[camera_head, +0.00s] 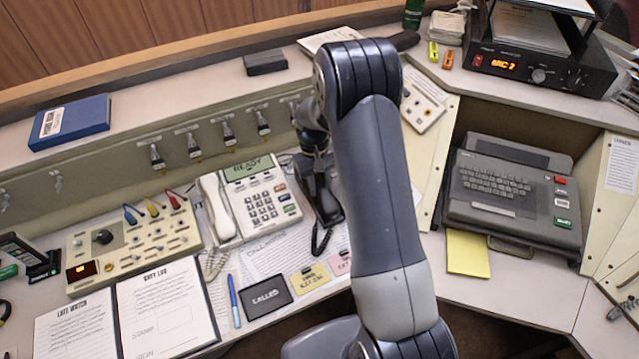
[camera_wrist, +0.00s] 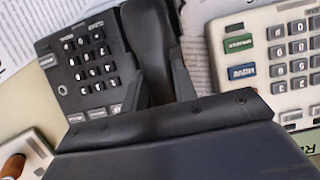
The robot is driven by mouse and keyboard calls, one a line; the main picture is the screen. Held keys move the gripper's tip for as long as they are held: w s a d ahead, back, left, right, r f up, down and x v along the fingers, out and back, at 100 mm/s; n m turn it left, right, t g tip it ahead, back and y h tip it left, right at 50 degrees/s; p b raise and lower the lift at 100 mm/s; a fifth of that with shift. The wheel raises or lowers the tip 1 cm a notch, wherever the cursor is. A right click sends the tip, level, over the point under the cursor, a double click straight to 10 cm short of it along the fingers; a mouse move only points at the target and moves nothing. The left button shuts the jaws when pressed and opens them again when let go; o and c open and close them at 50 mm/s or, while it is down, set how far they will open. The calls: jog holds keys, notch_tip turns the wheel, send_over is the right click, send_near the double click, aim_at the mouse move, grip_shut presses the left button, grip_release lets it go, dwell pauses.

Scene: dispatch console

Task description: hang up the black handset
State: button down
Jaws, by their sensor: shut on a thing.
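My gripper (camera_head: 318,163) is shut on the black handset (camera_head: 324,198), low over the console. The wrist view shows the handset (camera_wrist: 150,35) running away from me between the two fingers (camera_wrist: 157,88). The black phone's base (camera_wrist: 85,68), with its keypad, lies just left of the handset in that view. The handset overlaps the base's side; I cannot tell whether it touches the base or is held above it. In the head view my arm hides most of the base.
A white phone (camera_head: 262,203) with its own handset (camera_head: 217,207) in place stands close to the left. A switch panel (camera_head: 135,240) is further left. A typewriter-like terminal (camera_head: 515,190) stands right of my arm. Papers and a dark card (camera_head: 265,297) lie in front.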

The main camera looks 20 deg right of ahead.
jog(key=shift+f, duration=0.3)
jog(key=c, duration=1.1)
grip_release()
jog(key=shift+a, duration=0.1)
jog(key=shift+o, duration=0.2)
jog(key=shift+w, duration=0.1)
jog(key=shift+c, duration=1)
jog(key=shift+d+r, duration=0.2)
